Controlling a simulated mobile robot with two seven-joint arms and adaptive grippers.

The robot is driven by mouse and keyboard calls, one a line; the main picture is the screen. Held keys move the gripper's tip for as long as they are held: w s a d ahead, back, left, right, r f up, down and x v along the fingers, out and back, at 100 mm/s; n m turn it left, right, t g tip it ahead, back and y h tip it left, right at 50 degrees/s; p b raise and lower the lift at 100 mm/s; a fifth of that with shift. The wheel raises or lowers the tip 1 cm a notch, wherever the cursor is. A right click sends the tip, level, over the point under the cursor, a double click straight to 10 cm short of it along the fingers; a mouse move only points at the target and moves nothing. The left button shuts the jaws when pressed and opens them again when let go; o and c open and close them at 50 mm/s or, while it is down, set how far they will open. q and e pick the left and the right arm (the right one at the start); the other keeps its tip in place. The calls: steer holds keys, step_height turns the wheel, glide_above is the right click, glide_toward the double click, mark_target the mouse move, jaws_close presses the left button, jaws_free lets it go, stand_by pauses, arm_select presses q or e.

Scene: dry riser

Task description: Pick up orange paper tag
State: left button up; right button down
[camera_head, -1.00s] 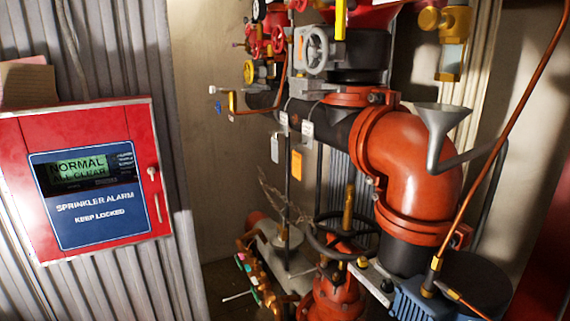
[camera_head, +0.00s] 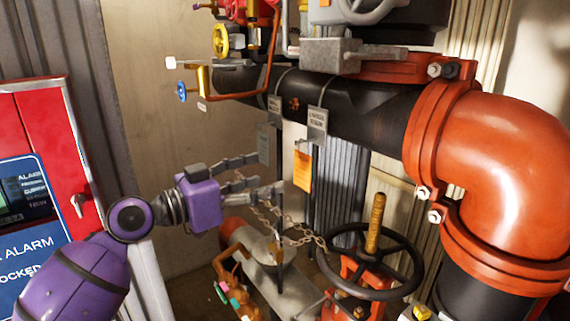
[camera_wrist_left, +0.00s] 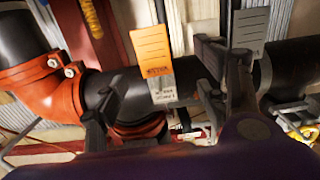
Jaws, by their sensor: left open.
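The orange paper tag (camera_head: 303,170) hangs below the black pipe, under a grey metal label (camera_head: 317,123). My left gripper (camera_head: 268,172) is open, to the left of the tag in the head view, its fingers pointing right toward it. A small gap shows between the fingertips and the tag. In the left wrist view the tag (camera_wrist_left: 150,48) appears upside down, between the two spread fingers, with the grey label (camera_wrist_left: 162,88) below it in the picture. The gripper holds nothing. My right gripper is not in view.
The black pipe (camera_head: 370,118) runs above the tag into a large orange elbow (camera_head: 510,170). A chain (camera_head: 300,230) and a black handwheel (camera_head: 335,270) are below. A red alarm box (camera_head: 60,150) stands at left.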

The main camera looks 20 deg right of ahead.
mark_target(302, 169)
arm_select(q)
steer(key=x, duration=0.2)
steer(key=p+x, duration=0.1)
steer(key=x, duration=0.2)
steer(key=s+p+x, duration=0.1)
steer(key=x, duration=0.1)
steer(key=shift+d+r, duration=0.15)
steer(key=shift+d, duration=0.4)
steer(key=shift+w+a, duration=0.1)
steer(key=shift+c, duration=0.8)
steer(key=c, duration=0.6)
steer(key=shift+c, duration=0.4)
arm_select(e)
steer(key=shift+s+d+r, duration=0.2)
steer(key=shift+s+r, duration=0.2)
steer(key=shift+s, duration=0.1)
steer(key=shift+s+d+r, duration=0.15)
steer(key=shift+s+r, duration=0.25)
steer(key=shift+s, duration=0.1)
